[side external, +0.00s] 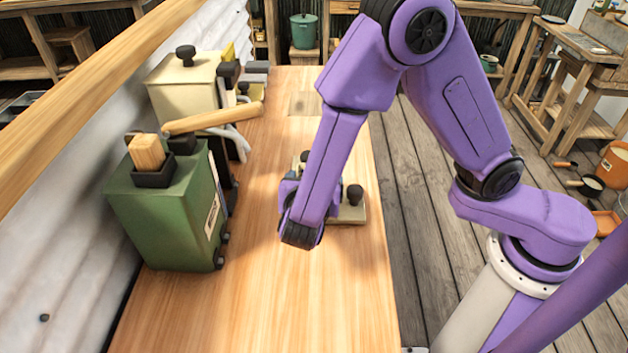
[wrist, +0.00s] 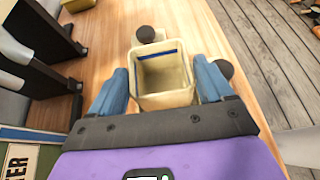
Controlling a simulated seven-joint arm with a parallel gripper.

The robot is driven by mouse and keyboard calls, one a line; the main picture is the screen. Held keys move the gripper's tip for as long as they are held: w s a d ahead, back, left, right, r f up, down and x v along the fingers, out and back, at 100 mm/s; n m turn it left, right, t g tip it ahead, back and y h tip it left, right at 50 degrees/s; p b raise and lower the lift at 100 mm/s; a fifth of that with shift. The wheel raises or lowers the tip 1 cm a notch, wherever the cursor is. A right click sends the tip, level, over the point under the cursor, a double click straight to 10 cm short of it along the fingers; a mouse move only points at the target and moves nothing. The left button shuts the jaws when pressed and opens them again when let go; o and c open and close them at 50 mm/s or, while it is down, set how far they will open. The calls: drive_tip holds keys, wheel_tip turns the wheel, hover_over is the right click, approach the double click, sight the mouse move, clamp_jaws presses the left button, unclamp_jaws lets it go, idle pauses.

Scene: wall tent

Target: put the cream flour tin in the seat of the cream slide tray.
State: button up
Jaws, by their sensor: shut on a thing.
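The cream flour tin (wrist: 163,97) is a square, open-topped box with a dark blue line inside, seen from above in the wrist view. My gripper (wrist: 165,92) has its blue fingers on either side of the tin and is shut on it. The cream slide tray (side external: 350,213) lies on the bench in the side view, with a black knob on it. In the wrist view, black knobs show behind and right of the tin, which covers most of the tray. My arm hides the tin in the side view. I cannot tell whether the tin's base touches the seat.
A green machine (side external: 165,215) with a wooden block on top and a cream machine (side external: 187,85) stand along the left wall. A wooden handle (side external: 213,118) sticks out between them. The bench (side external: 270,310) is clear at the front. Its right edge drops to the plank floor.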

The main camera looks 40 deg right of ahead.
drive_tip(key=shift+f, duration=0.1)
drive_tip(key=o, duration=1.3)
drive_tip(key=shift+c, duration=0.2)
drive_tip(key=shift+s+a+r, duration=0.15)
drive_tip(key=shift+a+r, duration=0.05)
drive_tip(key=v, duration=1.1)
drive_tip(key=s+d+m+g+y, duration=0.3)
drive_tip(key=d+m+g, duration=0.25)
drive_tip(key=d, duration=0.65)
drive_tip(key=s+d+r+m+g+y, duration=0.1)
drive_tip(key=s+d+m+g+y, duration=0.1)
drive_tip(key=s+d+m+y, duration=0.5)
drive_tip(key=shift+s+d+r+m+g, duration=0.2)
drive_tip(key=shift+s+d+m+g, duration=0.25)
drive_tip(key=shift+s, duration=1.3)
